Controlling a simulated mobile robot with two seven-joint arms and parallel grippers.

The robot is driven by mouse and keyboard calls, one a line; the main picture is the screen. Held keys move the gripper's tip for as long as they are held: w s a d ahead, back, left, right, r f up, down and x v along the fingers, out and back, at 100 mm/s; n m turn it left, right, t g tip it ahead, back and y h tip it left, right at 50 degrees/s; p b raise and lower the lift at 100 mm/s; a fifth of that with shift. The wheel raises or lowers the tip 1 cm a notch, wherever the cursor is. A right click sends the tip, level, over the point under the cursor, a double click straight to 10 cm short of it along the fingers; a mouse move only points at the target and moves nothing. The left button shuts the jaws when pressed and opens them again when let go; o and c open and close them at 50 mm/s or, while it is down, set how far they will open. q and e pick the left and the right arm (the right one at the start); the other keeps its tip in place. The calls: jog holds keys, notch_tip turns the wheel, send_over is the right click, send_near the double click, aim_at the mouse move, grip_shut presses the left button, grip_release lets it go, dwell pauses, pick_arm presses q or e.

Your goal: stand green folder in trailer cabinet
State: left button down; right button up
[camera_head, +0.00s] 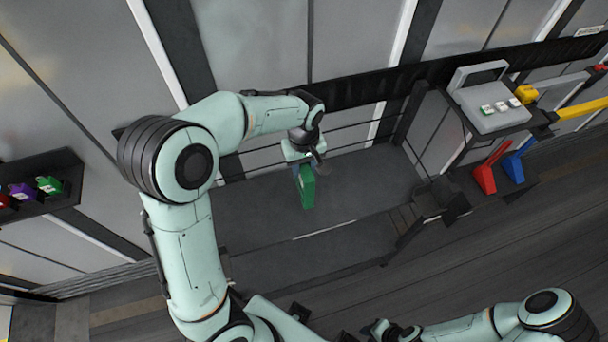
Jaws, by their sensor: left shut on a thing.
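The green folder (308,190) hangs upright from my left gripper (303,166) near the middle of the view. My left gripper is shut on its upper part. The folder is over the dark grey floor of a railed bay or platform; I cannot tell whether its lower edge touches that surface. Part of my right arm (480,328) shows at the bottom right, and its fingertips cannot be made out. I cannot pick out a trailer cabinet for certain.
A dark shelf (40,212) at the left holds red, purple and green items. At the right, a stand carries a grey box (490,105), with red (487,172) and blue (515,163) upright pieces below it. Thin rails (350,132) run behind the folder. The bay floor (365,185) right of it is clear.

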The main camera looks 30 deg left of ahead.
pick_arm(q)
jog(key=shift+f, duration=2.2)
jog(key=c, duration=1.1)
grip_release()
jog(key=shift+f+b, duration=0.2)
jog(key=shift+b, duration=0.15)
jog(key=shift+c, duration=0.2)
jog(key=o, duration=0.4)
